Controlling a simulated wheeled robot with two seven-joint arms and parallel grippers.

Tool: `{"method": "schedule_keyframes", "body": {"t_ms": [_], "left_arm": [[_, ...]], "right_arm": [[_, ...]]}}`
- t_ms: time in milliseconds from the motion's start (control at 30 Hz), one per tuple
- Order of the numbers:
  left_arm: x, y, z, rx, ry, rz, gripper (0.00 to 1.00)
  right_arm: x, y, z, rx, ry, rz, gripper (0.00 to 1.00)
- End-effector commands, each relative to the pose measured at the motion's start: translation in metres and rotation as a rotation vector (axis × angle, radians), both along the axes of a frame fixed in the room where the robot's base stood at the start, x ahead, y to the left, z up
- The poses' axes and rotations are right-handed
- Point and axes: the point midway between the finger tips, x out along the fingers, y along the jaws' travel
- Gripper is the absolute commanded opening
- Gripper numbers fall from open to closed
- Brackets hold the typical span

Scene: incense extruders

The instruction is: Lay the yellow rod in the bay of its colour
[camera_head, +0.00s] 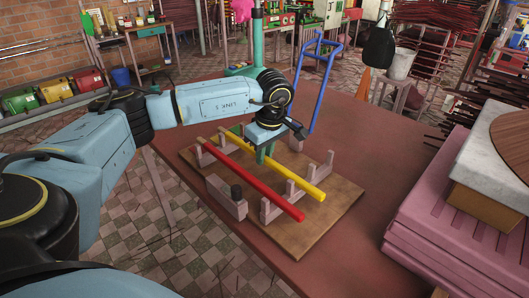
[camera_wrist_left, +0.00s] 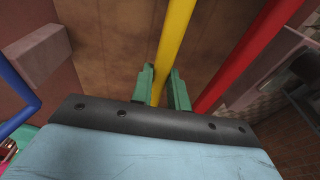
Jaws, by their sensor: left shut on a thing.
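The yellow rod (camera_head: 305,185) lies lengthwise over a wooden board (camera_head: 300,243) with notched wooden racks. My left gripper (camera_head: 264,153) is over its middle, pointing down. In the left wrist view, the green fingers of my left gripper (camera_wrist_left: 161,88) are on either side of the yellow rod (camera_wrist_left: 172,42), shut on it. A red rod (camera_head: 255,182) runs roughly parallel on the near side, and also shows at the right in the left wrist view (camera_wrist_left: 245,55). I cannot tell whether the yellow rod touches the rack (camera_head: 329,160) or hangs just above. My right gripper is out of view.
A blue tubular frame (camera_head: 313,90) rises behind the board. Stacked pink slabs (camera_head: 430,225) stand at right. The red tabletop (camera_head: 365,140) is clear between.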

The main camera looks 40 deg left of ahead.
Motion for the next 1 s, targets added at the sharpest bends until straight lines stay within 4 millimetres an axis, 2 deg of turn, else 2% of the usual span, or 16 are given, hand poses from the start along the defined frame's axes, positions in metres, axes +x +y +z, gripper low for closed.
{"method": "schedule_keyframes", "body": {"t_ms": [33, 200, 567, 667, 800, 1000], "left_arm": [[0.000, 0.000, -0.001, 0.000, 0.000, 0.000, 0.19], [0.000, 0.000, 0.000, 0.000, 0.000, 0.000, 0.38], [0.000, 0.000, 0.004, 0.000, -0.001, 0.000, 0.38], [0.000, 0.000, 0.011, 0.000, -0.002, 0.000, 0.38], [0.001, -0.005, 0.042, -0.002, -0.006, -0.001, 0.38], [0.000, -0.012, 0.088, -0.001, -0.005, -0.002, 0.38]], "right_arm": [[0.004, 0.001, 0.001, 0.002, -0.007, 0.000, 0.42], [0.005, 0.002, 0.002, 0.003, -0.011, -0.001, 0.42], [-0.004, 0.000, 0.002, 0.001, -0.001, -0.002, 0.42], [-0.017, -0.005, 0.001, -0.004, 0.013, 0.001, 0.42], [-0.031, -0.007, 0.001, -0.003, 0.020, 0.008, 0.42], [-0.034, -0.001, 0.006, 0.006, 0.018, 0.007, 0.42]]}}
